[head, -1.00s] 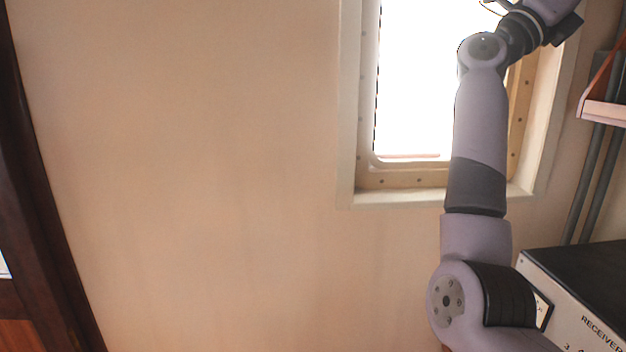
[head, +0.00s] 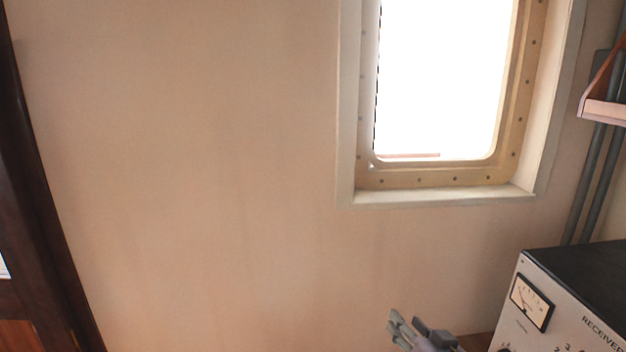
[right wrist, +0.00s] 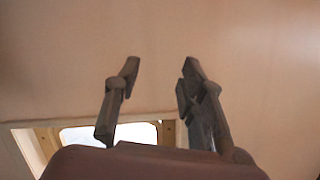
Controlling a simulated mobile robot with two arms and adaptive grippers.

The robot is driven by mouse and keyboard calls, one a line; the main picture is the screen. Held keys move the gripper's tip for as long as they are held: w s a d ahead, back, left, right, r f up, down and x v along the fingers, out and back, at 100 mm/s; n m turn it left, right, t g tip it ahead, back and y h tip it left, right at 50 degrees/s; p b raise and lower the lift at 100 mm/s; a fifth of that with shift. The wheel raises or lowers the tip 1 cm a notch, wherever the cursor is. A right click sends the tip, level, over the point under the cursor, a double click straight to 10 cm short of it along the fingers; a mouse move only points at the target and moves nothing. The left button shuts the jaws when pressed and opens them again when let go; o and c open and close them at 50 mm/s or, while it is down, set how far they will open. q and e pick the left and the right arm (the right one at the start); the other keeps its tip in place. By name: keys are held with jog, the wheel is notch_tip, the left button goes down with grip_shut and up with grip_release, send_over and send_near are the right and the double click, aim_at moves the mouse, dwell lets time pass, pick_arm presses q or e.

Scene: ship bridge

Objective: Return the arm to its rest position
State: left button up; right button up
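My right gripper (head: 400,328) shows at the bottom of the head view, in front of the wall and left of the receiver box. In the right wrist view its two fingers (right wrist: 160,85) stand apart with a clear gap between them, and nothing is held. The rest of the right arm is mostly out of the head view. My left gripper is not in the head view.
A grey receiver box (head: 572,310) with a black top and a dial stands at the lower right. A framed window (head: 445,180) is in the wall above. Pipes (head: 590,185) and a wooden shelf (head: 603,108) are at the right edge. The wall (head: 210,180) is bare.

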jog(key=s+f+n+g+h, duration=0.1)
jog(key=s+f+g, duration=0.4)
jog(key=s, duration=0.6)
jog(key=s+d+f+n+g+h, duration=0.1)
jog(key=s+f+g, duration=0.1)
jog(key=s+f, duration=0.7)
jog(key=s+f+n+g+h, duration=0.1)
jog(key=s+f+g, duration=0.3)
jog(key=s, duration=0.9)
notch_tip(320, 180, down, 37)
jog(key=s+g+b, duration=0.2)
jog(key=s+b, duration=0.1)
jog(key=b, duration=0.6)
pick_arm(q)
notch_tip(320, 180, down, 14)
jog(key=b, duration=0.5)
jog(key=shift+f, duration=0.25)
pick_arm(e)
jog(key=s+d+f, duration=0.3)
jog(key=s+f, duration=1.2)
jog(key=f, duration=0.5)
jog(key=shift+s+g, duration=0.15)
jog(key=shift+g, duration=0.25)
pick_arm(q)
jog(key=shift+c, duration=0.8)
pick_arm(e)
jog(key=shift+d, duration=0.1)
jog(key=shift+c, duration=0.4)
jog(key=shift+s, duration=0.1)
